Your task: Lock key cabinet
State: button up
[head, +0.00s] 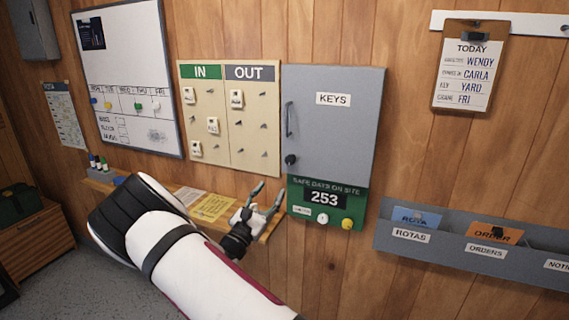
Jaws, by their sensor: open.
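The grey key cabinet (340,125) hangs on the wood wall at centre, with a KEYS label on its door. The door looks closed. A dark vertical handle (288,119) sits on the door's left side. A round black knob or lock (290,159) is below the handle; its turn position is too small to tell. My gripper (268,198) is open and empty, below and left of the lock, apart from the cabinet. My white arm reaches in from the bottom of the picture.
A green SAFE DAYS ON SITE counter (324,205) is directly under the cabinet. An IN/OUT peg board (225,118) hangs to the left. A narrow wooden shelf (268,231) with papers lies behind my gripper. A grey file rack (480,252) juts out at right.

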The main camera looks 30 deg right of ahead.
aim_at(289, 161)
jog(key=x, duration=0.6)
jog(key=p+x, duration=0.1)
jog(key=x, duration=0.6)
jog(key=shift+w+d+r, duration=0.1)
jog(key=shift+w+r, duration=0.05)
jog(key=shift+w, duration=0.2)
jog(key=shift+c, duration=0.4)
grip_shut()
